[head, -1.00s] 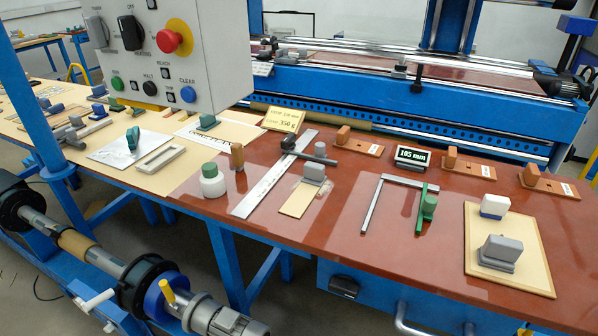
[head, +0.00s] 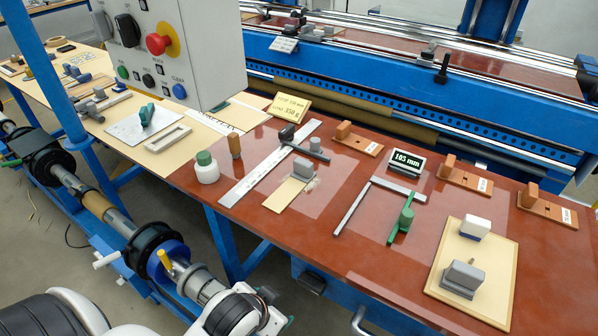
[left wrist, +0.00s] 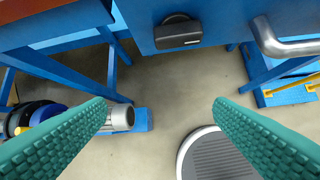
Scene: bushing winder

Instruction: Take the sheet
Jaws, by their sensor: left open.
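Several flat pieces could be the sheet, and I cannot tell which one is meant. A small tan sheet (head: 283,196) lies on the red-brown tabletop, with a grey block (head: 302,169) at its far end. A larger tan board (head: 492,302) at the right carries a white-and-blue block (head: 475,228) and a grey block (head: 462,278). A pale sheet (head: 122,131) with a green-handled piece lies at the left. My left gripper (left wrist: 160,102) is open and empty, its teal fingers above the floor in the left wrist view. My right gripper is not in view.
A control box (head: 205,50) hangs over the left. The winder shaft (head: 115,220) runs before the table.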

